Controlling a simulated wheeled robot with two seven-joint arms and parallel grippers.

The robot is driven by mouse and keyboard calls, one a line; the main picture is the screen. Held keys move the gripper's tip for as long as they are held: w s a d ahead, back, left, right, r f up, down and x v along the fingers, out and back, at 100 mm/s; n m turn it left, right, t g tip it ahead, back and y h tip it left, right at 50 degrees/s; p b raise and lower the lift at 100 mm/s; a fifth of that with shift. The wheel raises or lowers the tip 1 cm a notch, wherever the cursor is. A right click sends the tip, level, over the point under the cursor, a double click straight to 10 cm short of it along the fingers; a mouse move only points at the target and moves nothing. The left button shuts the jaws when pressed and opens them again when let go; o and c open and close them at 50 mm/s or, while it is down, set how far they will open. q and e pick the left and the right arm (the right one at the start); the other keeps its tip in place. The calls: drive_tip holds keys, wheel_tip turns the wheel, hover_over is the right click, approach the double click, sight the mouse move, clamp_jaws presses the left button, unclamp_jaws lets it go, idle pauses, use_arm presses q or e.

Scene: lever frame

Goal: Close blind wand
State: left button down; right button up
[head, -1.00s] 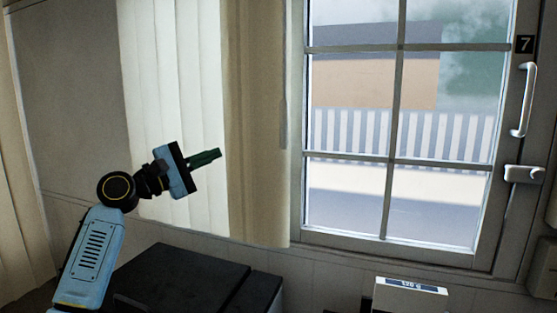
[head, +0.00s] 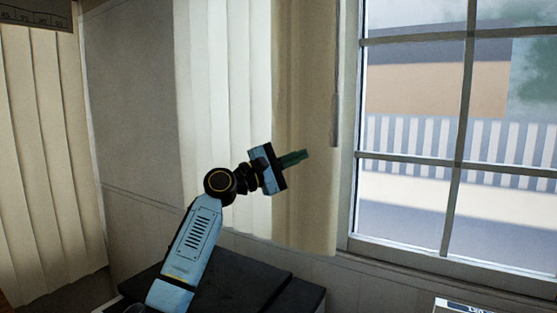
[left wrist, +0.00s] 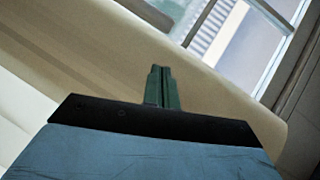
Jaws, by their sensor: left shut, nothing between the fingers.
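The blind wand (head: 335,120) is a thin grey rod with a thicker lower end. It hangs upright at the right edge of the vertical blind, beside the window frame. The blind's slats are white on the left (head: 230,100) and beige on the right (head: 305,210). My left gripper (head: 304,154), with green fingers, is shut and empty. In the picture it is left of and slightly below the wand's lower end, in front of the beige slats. In the left wrist view its fingers (left wrist: 161,75) are together, with beige slats behind. I cannot make out the wand there.
The paned window (head: 460,160) fills the right side. A dark box-like unit (head: 225,285) stands low under my left arm. A white box (head: 465,306) shows at the bottom right. Another blind (head: 35,160) hangs at the far left.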

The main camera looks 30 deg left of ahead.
use_arm(q)
drive_tip(key=shift+w+d+r+p, duration=0.25)
drive_tip(key=shift+w+d+r, duration=0.05)
drive_tip(key=shift+d, duration=0.4)
drive_tip(key=shift+w+d+r+p, duration=0.3)
drive_tip(key=shift+w+d+r, duration=0.05)
drive_tip(key=shift+d, duration=0.4)
drive_tip(key=shift+w+d+r+p, duration=0.25)
drive_tip(key=shift+w+d+r, duration=0.05)
drive_tip(key=shift+d, duration=0.4)
